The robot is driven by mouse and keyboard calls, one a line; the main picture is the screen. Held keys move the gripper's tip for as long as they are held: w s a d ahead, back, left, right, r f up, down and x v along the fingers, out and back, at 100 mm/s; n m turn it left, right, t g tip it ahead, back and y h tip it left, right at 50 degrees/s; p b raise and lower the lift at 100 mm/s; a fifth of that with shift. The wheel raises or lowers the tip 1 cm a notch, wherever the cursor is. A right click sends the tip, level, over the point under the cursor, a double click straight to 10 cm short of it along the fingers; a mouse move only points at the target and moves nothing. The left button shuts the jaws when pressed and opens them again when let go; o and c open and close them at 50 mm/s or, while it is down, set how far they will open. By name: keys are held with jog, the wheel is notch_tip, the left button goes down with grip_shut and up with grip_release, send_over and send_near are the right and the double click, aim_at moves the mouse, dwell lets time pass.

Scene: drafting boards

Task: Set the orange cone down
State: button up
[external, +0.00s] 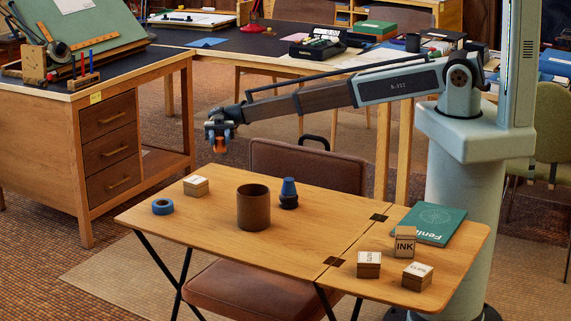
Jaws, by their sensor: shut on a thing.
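My gripper (219,132) is at the end of the outstretched arm, in the air above and behind the left part of the folding table (215,235). It is shut on the orange cone (219,145), whose lower part shows below the fingers. The cone's top is hidden by the gripper. The cone hangs clear of the tabletop.
On the table are a blue tape roll (162,206), a small labelled box (195,186), a brown cup (254,207), a blue cone-like piece (289,193), a green book (432,222) and labelled blocks (404,243). The tabletop's front left is clear. A chair (305,170) stands behind.

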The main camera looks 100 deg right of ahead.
aim_at(220, 146)
jog(key=a, duration=0.5)
jog(key=w+a, duration=0.1)
jog(key=a, duration=0.4)
jog(key=w+a, duration=0.1)
jog(key=a, duration=0.3)
jog(key=shift+w+a, duration=0.2)
jog(key=shift+a, duration=0.2)
jog(key=a, duration=0.2)
jog(key=a+f, duration=0.1)
jog(key=shift+w, duration=0.3)
jog(key=shift+f, duration=0.15)
jog(key=o, duration=1.1)
jog(key=shift+f, duration=0.1)
jog(key=d, duration=0.4)
jog(key=s+d, duration=0.1)
jog(key=d, duration=0.3)
jog(key=s+d, duration=0.1)
jog(key=d, duration=0.4)
jog(key=shift+s+f, duration=0.1)
jog(key=shift+f, duration=0.05)
jog(key=shift+o, duration=0.9)
jog(key=shift+s+d, duration=0.1)
jog(key=shift+d, duration=0.25)
